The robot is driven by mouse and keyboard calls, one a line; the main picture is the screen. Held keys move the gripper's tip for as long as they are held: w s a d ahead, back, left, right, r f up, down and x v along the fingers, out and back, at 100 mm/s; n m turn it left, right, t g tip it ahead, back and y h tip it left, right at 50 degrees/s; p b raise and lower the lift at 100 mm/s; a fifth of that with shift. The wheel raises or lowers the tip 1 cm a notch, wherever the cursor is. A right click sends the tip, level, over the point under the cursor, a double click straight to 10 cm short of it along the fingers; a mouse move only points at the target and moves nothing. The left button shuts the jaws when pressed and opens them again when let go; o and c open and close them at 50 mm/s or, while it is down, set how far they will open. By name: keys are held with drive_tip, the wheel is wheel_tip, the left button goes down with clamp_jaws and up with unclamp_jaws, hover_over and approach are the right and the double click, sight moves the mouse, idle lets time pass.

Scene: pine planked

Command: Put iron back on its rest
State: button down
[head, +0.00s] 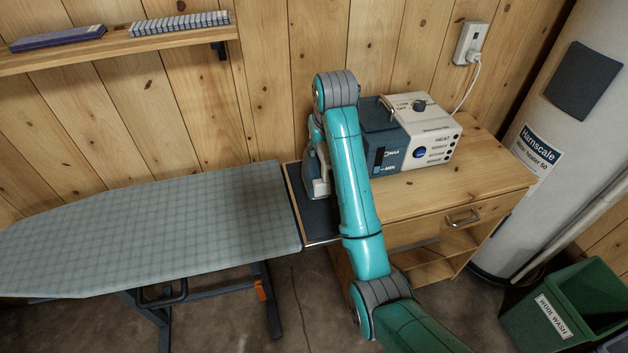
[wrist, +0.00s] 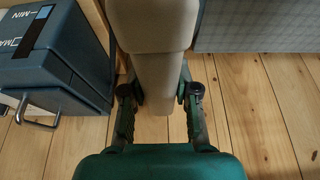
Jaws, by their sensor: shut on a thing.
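The iron (head: 319,187) shows in the head view as a pale body partly hidden behind my arm, at the right end of the ironing board. It is over or on the dark flat rest (head: 318,218) beside the board; I cannot tell whether it touches. In the wrist view my gripper (wrist: 160,97) has a finger on each side of the iron's beige handle (wrist: 160,75) and is shut on it. The iron's sole is hidden in the wrist view.
The blue and white steam unit (head: 415,140) stands on the wooden cabinet (head: 490,180), close right of the iron. The checked ironing board (head: 150,225) is left and bare. A shelf (head: 120,50) is on the wall. A green bin (head: 570,310) and white heater (head: 545,125) are right.

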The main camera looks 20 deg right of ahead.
drive_tip(key=shift+w+f, duration=0.2)
drive_tip(key=shift+f, duration=4.65)
drive_tip(key=shift+f, duration=0.1)
drive_tip(key=c, duration=0.9)
unclamp_jaws()
drive_tip(key=shift+f, duration=0.1)
drive_tip(key=shift+o, duration=0.2)
